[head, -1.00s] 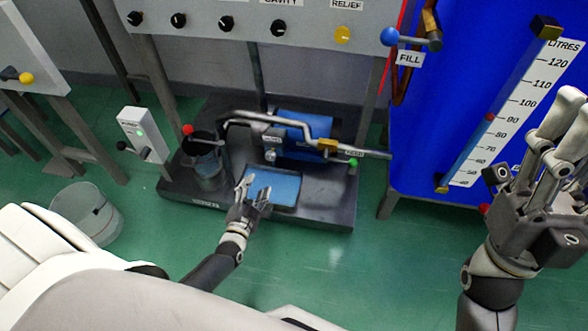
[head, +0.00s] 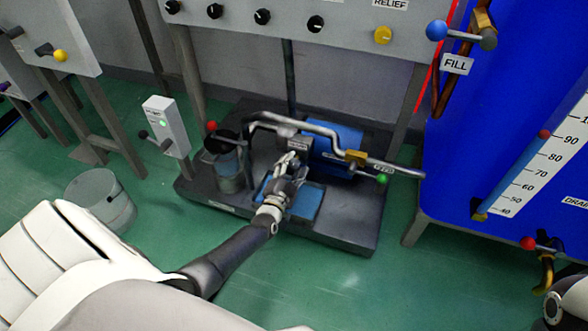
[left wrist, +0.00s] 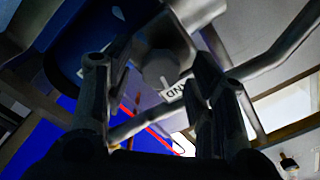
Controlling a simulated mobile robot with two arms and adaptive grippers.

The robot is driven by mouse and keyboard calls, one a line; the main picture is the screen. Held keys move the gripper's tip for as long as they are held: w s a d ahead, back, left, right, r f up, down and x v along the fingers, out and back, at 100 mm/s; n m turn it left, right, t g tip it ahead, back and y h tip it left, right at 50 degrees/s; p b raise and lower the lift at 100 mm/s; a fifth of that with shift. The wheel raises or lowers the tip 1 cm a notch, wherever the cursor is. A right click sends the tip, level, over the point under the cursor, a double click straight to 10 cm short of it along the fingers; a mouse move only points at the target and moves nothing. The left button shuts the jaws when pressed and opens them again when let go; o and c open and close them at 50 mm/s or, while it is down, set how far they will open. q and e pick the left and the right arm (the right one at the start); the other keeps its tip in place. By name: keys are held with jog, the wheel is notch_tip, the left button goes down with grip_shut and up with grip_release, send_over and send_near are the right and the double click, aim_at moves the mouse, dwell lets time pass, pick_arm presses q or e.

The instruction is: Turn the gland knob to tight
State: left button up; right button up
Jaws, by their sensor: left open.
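The gland knob (left wrist: 160,66) is a dark grey faceted knob in the left wrist view, beside a white label ending in "ND" (left wrist: 178,89). My left gripper (left wrist: 150,66) is open, with one finger on each side of the knob in that view. I cannot tell whether the fingers touch it. In the head view my left gripper (head: 289,165) is at the pump unit, in front of the blue cylinder (head: 335,146), and hides the knob.
A bent grey pipe (head: 325,128) runs close above my left gripper, with a brass fitting (head: 355,158) and a green-tipped lever (head: 382,179) to the right. A red-tipped part (head: 212,126) stands left.

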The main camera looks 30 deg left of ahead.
pick_arm(q)
jog(key=shift+w+a, duration=0.1)
jog(key=shift+w, duration=0.35)
jog(key=c, duration=1)
